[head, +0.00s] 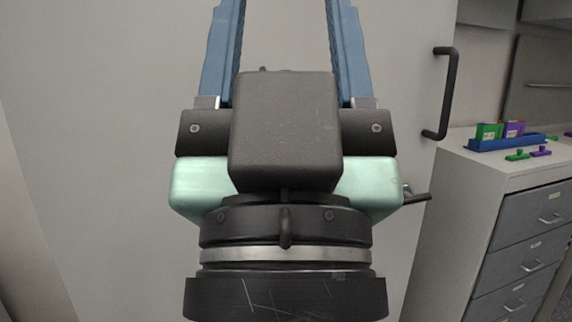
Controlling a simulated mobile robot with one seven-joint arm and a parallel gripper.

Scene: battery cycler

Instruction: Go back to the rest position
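My gripper (286,20) fills the middle of the head view, with its dark housing and pale green body below and two blue fingers pointing up. The fingers stand wide apart, with nothing visible between them. Their tips are cut off by the top edge. The gripper is in front of a large plain light grey panel (120,130), and I cannot tell how far it is from it.
A black handle (453,95) sticks out at the panel's right. Further right is a grey drawer cabinet (460,200). On its top are a blue rack (505,143) with green and purple pieces, and a loose green piece (517,155) and purple piece (541,151).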

